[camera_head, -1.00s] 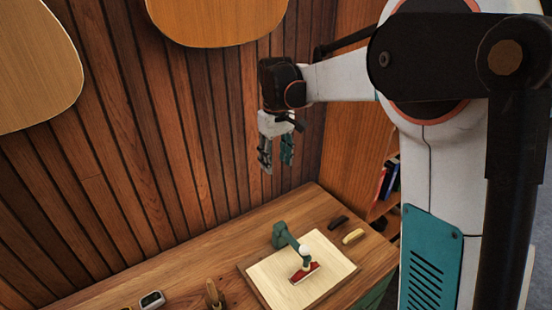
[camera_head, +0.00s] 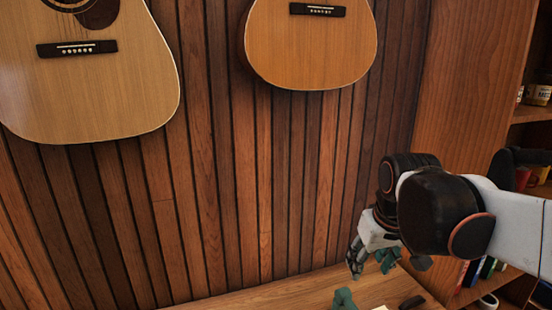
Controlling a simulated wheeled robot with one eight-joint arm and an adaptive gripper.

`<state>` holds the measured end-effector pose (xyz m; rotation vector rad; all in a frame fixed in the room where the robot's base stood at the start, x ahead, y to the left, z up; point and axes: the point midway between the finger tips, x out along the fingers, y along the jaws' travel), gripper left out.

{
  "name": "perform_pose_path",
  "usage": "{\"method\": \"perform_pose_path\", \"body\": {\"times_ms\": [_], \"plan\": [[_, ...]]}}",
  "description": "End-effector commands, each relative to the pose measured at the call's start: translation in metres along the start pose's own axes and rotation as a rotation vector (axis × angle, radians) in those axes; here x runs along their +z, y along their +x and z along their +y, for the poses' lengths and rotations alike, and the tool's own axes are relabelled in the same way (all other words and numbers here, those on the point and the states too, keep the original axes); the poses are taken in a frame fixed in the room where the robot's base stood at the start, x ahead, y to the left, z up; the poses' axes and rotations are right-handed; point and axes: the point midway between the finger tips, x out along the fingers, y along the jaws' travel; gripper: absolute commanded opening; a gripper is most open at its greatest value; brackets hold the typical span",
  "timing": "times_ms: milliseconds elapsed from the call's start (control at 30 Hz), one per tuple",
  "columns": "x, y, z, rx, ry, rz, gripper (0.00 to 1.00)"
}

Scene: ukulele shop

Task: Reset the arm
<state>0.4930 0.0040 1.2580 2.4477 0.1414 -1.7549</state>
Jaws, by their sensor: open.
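My gripper (camera_head: 372,266) is at the lower right of the head view, at the end of my white and black arm. Its fingers are apart and point down, with nothing seen between them. It hangs above the wooden bench (camera_head: 285,293), near the wood-slat wall. A teal tool (camera_head: 343,299) on the bench shows only its top at the bottom edge, below and left of my gripper. The rest of the tool is out of view.
Two guitars, one pale (camera_head: 95,95) and one more orange (camera_head: 310,50), hang on the slat wall (camera_head: 225,200). A wooden shelf unit (camera_head: 465,80) with books and tins stands at the right behind my arm. A dark item (camera_head: 412,302) lies on the bench. The space left of my gripper is clear.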

Motion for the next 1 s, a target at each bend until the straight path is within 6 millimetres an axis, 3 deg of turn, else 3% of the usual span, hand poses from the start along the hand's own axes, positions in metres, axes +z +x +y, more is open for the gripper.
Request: {"method": "perform_pose_path", "body": {"times_ms": [33, 300, 600, 800, 1000], "plan": [[0.017, 0.007, -0.002, 0.003, 0.011, 0.020, 0.47], [0.082, 0.029, -0.011, 0.018, 0.075, 0.139, 0.47], [0.142, 0.064, -0.019, 0.025, 0.137, 0.256, 0.47], [0.157, 0.074, -0.021, 0.026, 0.155, 0.290, 0.47], [0.158, 0.074, -0.021, 0.026, 0.157, 0.295, 0.47]]}}
